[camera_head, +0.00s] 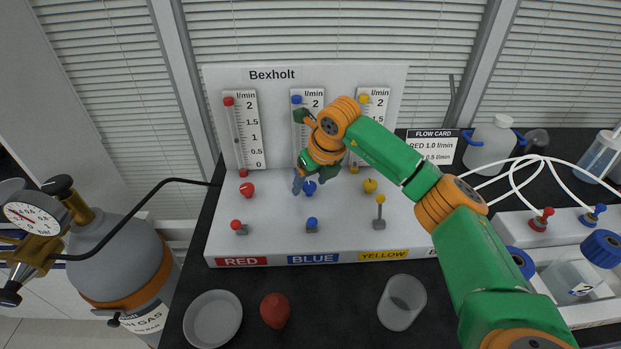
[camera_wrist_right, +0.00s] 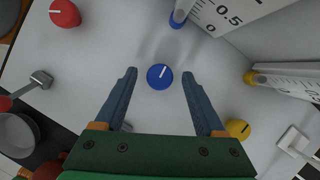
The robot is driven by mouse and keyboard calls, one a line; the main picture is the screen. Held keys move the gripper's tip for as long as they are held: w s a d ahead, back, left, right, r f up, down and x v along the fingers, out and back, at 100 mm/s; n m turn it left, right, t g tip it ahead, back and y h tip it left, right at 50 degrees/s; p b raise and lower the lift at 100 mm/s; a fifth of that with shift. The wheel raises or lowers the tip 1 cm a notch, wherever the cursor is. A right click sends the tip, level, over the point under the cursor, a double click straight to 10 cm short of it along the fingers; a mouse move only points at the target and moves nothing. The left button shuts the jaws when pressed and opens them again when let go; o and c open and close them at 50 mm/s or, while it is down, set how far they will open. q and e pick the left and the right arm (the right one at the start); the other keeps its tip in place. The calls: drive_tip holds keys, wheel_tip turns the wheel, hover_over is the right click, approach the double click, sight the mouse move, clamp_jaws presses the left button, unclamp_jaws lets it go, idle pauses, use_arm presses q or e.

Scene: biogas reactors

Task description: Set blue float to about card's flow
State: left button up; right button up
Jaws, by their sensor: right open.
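The blue knob (camera_head: 310,188) sits on the white sloped panel below the blue flow tube. My right gripper (camera_head: 301,180) is at this knob, with its arm coming in from the right. In the wrist view the blue knob (camera_wrist_right: 160,77) lies between the fingers of the open right gripper (camera_wrist_right: 158,74), with space on both sides. Its white mark points up and slightly right. The blue flow tube (camera_head: 297,100) is mostly hidden behind my gripper, and its float cannot be made out. The flow card (camera_head: 432,147) reads RED 1.0 l/min; its lower line, partly covered, shows 0.5 l/min.
The red knob (camera_head: 247,189) and yellow knob (camera_head: 370,186) flank the blue one. A bowl (camera_head: 212,318), a red object (camera_head: 275,310) and a clear cup (camera_head: 402,302) stand on the black bench. A gas cylinder (camera_head: 120,260) stands left.

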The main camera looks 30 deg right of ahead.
drive_tip(key=shift+s+r, duration=0.1)
drive_tip(key=shift+s, duration=0.05)
drive_tip(key=c, duration=0.5)
clamp_jaws()
drive_tip(key=shift+n, duration=0.3)
drive_tip(key=n, duration=0.1)
drive_tip(key=n+y+p, duration=0.1)
drive_tip(key=shift+d+r+n, duration=0.15)
drive_tip(key=shift+n, duration=0.15)
drive_tip(key=n+y+p, duration=0.1)
drive_tip(key=n, duration=0.2)
drive_tip(key=shift+d+n+g+y+p, duration=0.1)
drive_tip(key=shift+n+g+y+p, duration=0.2)
drive_tip(key=shift+g+p, duration=0.1)
drive_tip(key=shift+w+n+g+y, duration=0.25)
drive_tip(key=shift+n+g+y, duration=0.05)
drive_tip(key=shift+n, duration=0.9)
drive_tip(key=shift+d+n, duration=0.1)
drive_tip(key=shift+n, duration=0.8)
drive_tip(key=shift+n+g+y, duration=0.3)
drive_tip(key=shift+g, duration=0.1)
